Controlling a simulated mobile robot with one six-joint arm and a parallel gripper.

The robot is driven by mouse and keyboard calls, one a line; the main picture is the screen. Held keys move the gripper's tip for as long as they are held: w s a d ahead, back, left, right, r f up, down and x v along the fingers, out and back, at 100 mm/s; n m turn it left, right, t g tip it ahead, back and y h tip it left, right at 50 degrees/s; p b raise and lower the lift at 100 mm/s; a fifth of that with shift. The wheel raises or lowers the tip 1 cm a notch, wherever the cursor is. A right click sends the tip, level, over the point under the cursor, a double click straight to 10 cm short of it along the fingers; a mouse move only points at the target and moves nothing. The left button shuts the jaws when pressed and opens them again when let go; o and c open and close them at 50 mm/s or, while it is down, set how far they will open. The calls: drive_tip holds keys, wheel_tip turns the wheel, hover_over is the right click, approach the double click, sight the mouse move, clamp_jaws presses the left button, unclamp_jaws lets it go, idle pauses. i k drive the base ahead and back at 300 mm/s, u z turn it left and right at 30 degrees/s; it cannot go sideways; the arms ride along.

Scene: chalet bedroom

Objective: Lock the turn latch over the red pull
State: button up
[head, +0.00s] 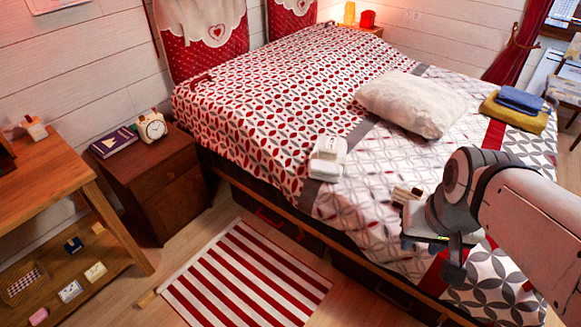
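A dark drawer front (290,225) sits under the bed's near side. A red pull (268,216) shows on it, small and partly in shadow below the bed rail. I cannot make out a turn latch over the pull or which way one is turned. My gripper (402,196) is above the bed's patterned cover at the right, well to the right of the red pull and higher than it. Its fingers are small and partly hidden by my wrist, so I cannot tell whether they are open or shut. I see nothing clearly held.
A white two-part object (328,158) lies on the bed edge, with a pillow (411,103) behind. A nightstand (155,185) with a clock (152,126) and a wooden shelf table (50,190) stand left. A striped rug (245,277) covers the floor before the bed.

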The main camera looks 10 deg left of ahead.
sight(301, 234)
drive_tip(key=u, duration=1.35)
drive_tip(key=i, duration=0.95)
